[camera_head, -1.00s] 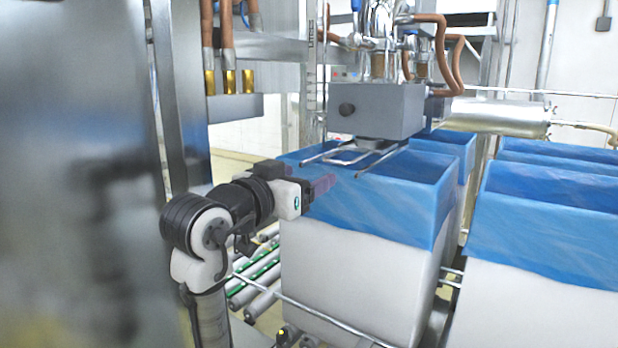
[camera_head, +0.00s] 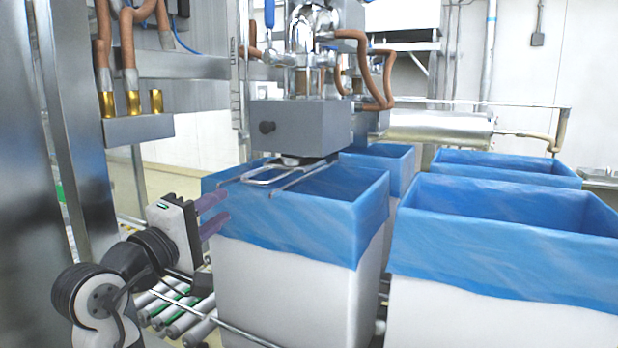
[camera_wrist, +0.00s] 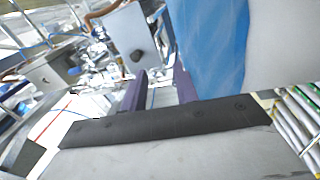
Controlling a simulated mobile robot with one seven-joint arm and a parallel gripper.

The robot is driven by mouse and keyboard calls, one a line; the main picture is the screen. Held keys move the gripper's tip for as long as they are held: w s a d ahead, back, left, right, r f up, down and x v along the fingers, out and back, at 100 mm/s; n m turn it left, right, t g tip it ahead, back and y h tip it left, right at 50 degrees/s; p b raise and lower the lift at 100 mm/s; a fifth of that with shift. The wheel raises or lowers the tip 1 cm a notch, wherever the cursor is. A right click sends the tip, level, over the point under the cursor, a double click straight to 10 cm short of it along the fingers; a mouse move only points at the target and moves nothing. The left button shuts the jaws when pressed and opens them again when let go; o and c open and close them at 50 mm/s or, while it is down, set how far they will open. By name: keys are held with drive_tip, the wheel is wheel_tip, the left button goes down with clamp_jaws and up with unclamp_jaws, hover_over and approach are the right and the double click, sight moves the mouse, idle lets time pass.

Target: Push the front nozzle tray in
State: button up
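The front nozzle tray (camera_head: 262,181) is a thin metal wire frame below the grey nozzle block (camera_head: 300,124). It sticks out from under the block over the opening of the nearest blue-lined box (camera_head: 290,290). My gripper (camera_head: 228,205) has two purple fingers, apart and with nothing between them. It is left of the tray and lower, and its fingertips overlap the box's left liner corner in the head view; whether they touch it I cannot tell. The wrist view shows the spread fingers (camera_wrist: 160,75) beside the blue liner (camera_wrist: 210,40). I cannot make out the tray there.
Another blue-lined box (camera_head: 500,310) stands close on the right, with more boxes behind. Rollers (camera_head: 178,315) run below my gripper. Brass-tipped hoses (camera_head: 132,103) hang at upper left, near a steel post (camera_head: 75,130). Some open space lies between the post and the nearest box.

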sight(255, 183)
drive_tip(key=shift+n, duration=0.7)
drive_tip(key=p+x, duration=0.3)
drive_tip(key=x, duration=1)
drive_tip(key=shift+w+r, duration=0.2)
clamp_jaws()
